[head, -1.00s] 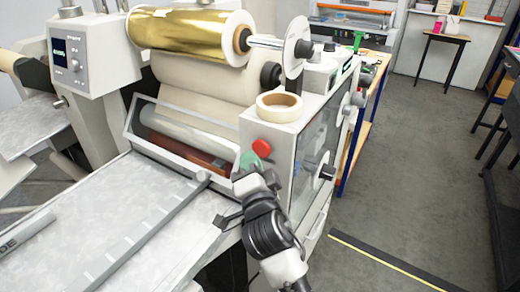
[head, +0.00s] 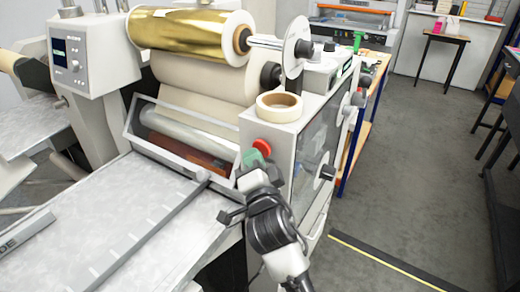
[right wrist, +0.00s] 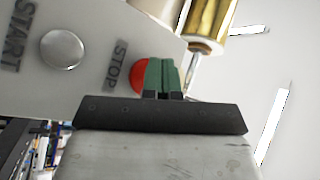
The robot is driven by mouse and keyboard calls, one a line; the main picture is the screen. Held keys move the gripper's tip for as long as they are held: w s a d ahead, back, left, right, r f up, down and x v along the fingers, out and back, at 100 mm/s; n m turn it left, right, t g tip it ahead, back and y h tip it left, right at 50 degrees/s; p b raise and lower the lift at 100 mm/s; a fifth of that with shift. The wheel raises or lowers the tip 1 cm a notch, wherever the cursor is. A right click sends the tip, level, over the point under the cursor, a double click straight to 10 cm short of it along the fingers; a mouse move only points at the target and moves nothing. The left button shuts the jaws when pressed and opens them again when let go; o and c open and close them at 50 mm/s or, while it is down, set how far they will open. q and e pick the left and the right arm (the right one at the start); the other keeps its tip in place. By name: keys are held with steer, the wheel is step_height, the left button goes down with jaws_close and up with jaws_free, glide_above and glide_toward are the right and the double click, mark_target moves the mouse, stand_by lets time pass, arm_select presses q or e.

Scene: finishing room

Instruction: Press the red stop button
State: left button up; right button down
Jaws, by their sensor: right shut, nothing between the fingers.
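The red stop button (head: 263,146) is on the front panel of the laminating machine, at the right end of its rollers. It also shows in the right wrist view as a red disc (right wrist: 139,76) beside the word STOP, partly hidden by my fingers. My right gripper (head: 252,160) is shut and empty, its green fingertips just in front of and slightly left of the button in the head view. In the right wrist view the fingertips (right wrist: 161,72) overlap the button's edge; I cannot tell whether they touch it. My left gripper is not in view.
A silver start button (right wrist: 62,49) sits on the same panel. A tape roll (head: 279,106) lies on top of the machine housing. A gold foil roll (head: 188,32) hangs above the rollers. The feed table (head: 95,228) spreads to the left; open floor lies right.

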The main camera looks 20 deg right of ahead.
steer(key=shift+w+d, duration=0.1)
steer(key=shift+d, duration=0.05)
stand_by(0.3)
steer(key=shift+s+a+b, duration=0.3)
steer(key=shift+s+a, duration=0.2)
steer(key=shift+a, duration=0.15)
